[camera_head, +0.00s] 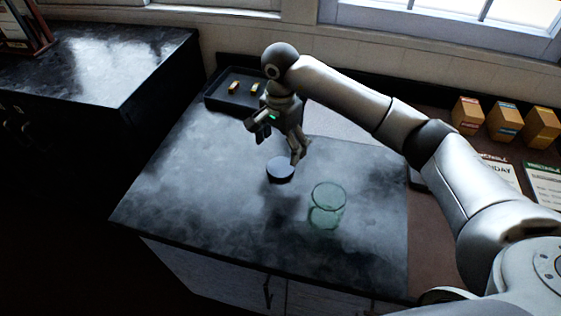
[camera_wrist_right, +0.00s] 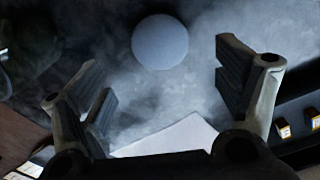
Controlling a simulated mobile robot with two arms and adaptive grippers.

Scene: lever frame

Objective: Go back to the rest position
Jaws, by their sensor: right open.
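My right gripper (camera_head: 280,146) is open and empty above the dark marbled counter (camera_head: 190,190). Its two spread fingers also show in the right wrist view (camera_wrist_right: 160,95). A small round dark disc-shaped object with a blue-grey top (camera_head: 280,167) is on the counter just below the fingers. In the right wrist view the same round top (camera_wrist_right: 160,42) lies beyond the fingertips, apart from them. My right arm reaches in from the right side of the head view. My left gripper is not in view.
A green-tinted clear glass (camera_head: 327,205) stands to the right of the disc. A black tray (camera_head: 225,101) with two small yellowish items is at the back. Several small boxes (camera_head: 503,122) and printed sheets (camera_head: 498,172) are at the right. The counter's front left is clear.

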